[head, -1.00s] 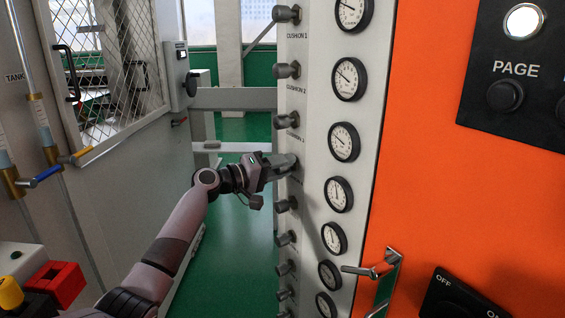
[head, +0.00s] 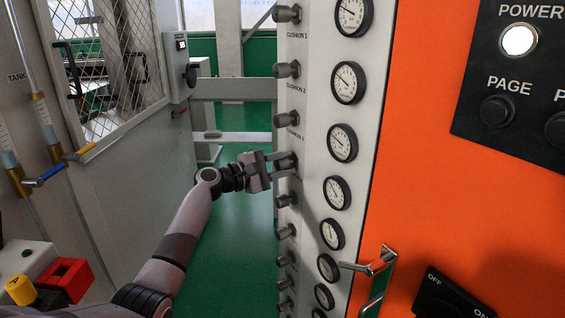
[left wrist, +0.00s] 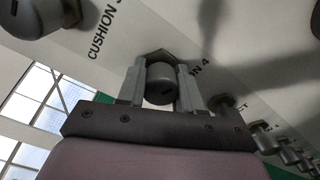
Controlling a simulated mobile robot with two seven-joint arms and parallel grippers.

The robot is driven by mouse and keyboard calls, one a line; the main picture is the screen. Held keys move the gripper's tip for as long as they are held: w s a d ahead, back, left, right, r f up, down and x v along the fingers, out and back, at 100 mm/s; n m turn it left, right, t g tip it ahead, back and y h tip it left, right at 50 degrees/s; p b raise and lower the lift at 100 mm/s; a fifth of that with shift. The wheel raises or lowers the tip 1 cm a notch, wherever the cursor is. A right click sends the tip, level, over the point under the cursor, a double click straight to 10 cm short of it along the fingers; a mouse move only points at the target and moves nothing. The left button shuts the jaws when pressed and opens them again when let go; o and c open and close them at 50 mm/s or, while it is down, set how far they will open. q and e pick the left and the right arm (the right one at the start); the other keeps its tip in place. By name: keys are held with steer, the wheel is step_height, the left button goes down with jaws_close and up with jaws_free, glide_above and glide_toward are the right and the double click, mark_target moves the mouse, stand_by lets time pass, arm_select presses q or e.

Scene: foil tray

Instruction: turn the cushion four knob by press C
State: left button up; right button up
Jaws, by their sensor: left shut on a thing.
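The cushion four knob (head: 285,161) is a grey round knob on the white panel, fourth down in the column. My left gripper (head: 284,164) reaches it from the left and is shut on it, one finger on each side. In the left wrist view the knob (left wrist: 161,84) sits between the two fingers, with a dark mark on its face. The label beside it is partly covered by a finger, with "N 4" readable. The fourth gauge (head: 337,192) is to its right. My right gripper is not in view.
The cushion three knob (head: 286,118) is close above, and another knob (head: 286,201) is close below. A metal handle (head: 375,263) sticks out from the orange panel at right. A meshed cabinet (head: 110,70) stands at left. Green floor lies open between.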

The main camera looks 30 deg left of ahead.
mark_target(275, 165)
arm_select(q)
steer(key=shift+n, duration=0.7)
steer(key=o, duration=1)
steer(key=shift+b+v, duration=0.55)
steer(key=shift+v, duration=3.1)
